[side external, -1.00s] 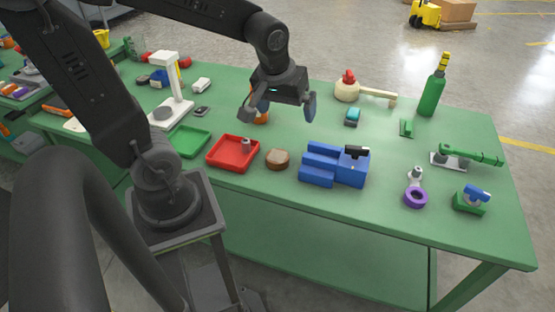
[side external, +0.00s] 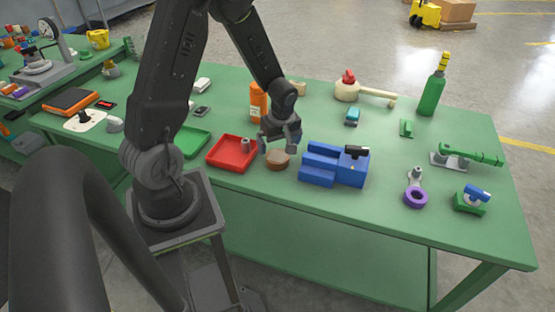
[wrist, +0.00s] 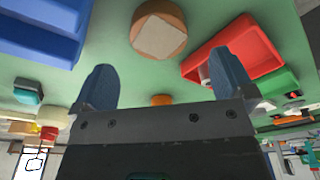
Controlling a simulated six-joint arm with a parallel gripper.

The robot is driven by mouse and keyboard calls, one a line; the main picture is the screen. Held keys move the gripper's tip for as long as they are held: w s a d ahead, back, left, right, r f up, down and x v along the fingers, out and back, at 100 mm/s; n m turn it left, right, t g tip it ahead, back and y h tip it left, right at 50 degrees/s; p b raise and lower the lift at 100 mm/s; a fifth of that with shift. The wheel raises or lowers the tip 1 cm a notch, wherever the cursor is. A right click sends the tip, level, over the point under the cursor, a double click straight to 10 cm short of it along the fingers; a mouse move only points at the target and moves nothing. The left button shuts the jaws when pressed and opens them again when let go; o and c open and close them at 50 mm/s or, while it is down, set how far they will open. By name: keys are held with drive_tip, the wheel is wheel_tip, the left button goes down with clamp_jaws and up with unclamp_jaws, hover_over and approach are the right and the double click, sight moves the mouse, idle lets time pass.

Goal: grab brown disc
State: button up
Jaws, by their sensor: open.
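The brown disc (side external: 277,160) lies on the green table between the red tray and the blue vise-like block. In the wrist view the disc (wrist: 158,29) shows at the top middle, with a pale square patch on it. My gripper (side external: 280,148) is just above and behind the disc in the side view. In the wrist view my gripper's two blue-grey fingertips (wrist: 168,78) are spread apart, with nothing between them. The disc lies beyond the fingertips there, and I cannot tell whether they touch it in the side view.
The red tray (side external: 214,155) is close on the left and the blue block (side external: 318,176) close on the right. A green tray (side external: 203,148) and an orange bottle (side external: 258,103) stand nearby. The table in front of the disc is clear.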

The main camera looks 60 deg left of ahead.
sight(277, 156)
drive_tip(key=shift+a+f, duration=0.2)
drive_tip(key=shift+f, duration=0.9)
drive_tip(key=shift+a+f, duration=0.25)
drive_tip(key=shift+f, duration=0.9)
drive_tip(key=shift+a+f, duration=0.2)
drive_tip(key=shift+f, duration=0.9)
drive_tip(key=c, duration=1.1)
